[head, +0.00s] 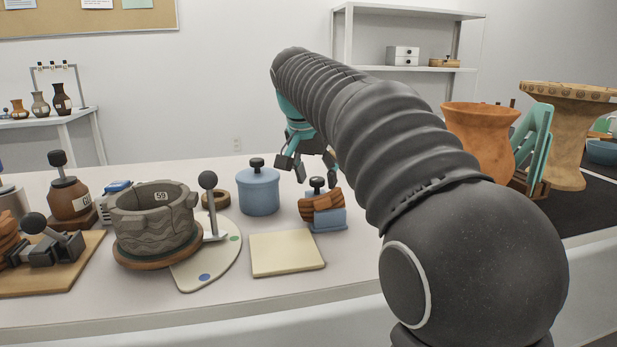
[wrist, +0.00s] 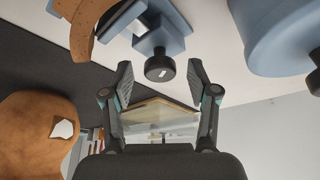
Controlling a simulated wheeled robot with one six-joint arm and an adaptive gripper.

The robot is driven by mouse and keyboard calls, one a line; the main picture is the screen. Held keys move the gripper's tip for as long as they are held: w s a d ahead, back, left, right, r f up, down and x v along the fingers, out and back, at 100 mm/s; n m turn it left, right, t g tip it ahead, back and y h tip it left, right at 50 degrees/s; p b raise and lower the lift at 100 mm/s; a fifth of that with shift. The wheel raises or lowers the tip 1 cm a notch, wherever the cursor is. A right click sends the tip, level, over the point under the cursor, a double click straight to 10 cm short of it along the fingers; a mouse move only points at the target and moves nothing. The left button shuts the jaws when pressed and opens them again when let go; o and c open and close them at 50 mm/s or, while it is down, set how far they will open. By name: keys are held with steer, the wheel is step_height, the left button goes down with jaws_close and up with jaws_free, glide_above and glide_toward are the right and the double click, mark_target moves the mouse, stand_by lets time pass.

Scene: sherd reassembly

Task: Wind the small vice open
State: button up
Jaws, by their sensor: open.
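The small vice (head: 329,219) is blue and stands on the table right of the cream mat, with a black knob (head: 317,184) on it. A brown, grooved curved sherd (head: 321,204) sits at its jaws; I cannot tell how tightly. In the wrist view the vice (wrist: 169,18), its black knob (wrist: 160,68) and part of the sherd (wrist: 84,27) show at the top. My gripper (head: 308,166) is above and beyond the vice, fingers open and empty. In the wrist view the knob appears between the spread fingertips of my gripper (wrist: 160,82); no contact shows.
A blue lidded jar (head: 258,192) stands left of the vice. A cream mat (head: 286,254) lies in front. A grey carved pot (head: 155,222) on a turntable and a palette-shaped board (head: 215,262) are further left. A large terracotta vase (head: 480,140) is to the right, behind my arm.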

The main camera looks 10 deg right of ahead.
jaws_close()
steer(key=c, duration=1.1)
jaws_free()
steer(key=shift+a, duration=0.35)
steer(key=shift+d, duration=0.15)
jaws_close()
steer(key=shift+d, duration=0.25)
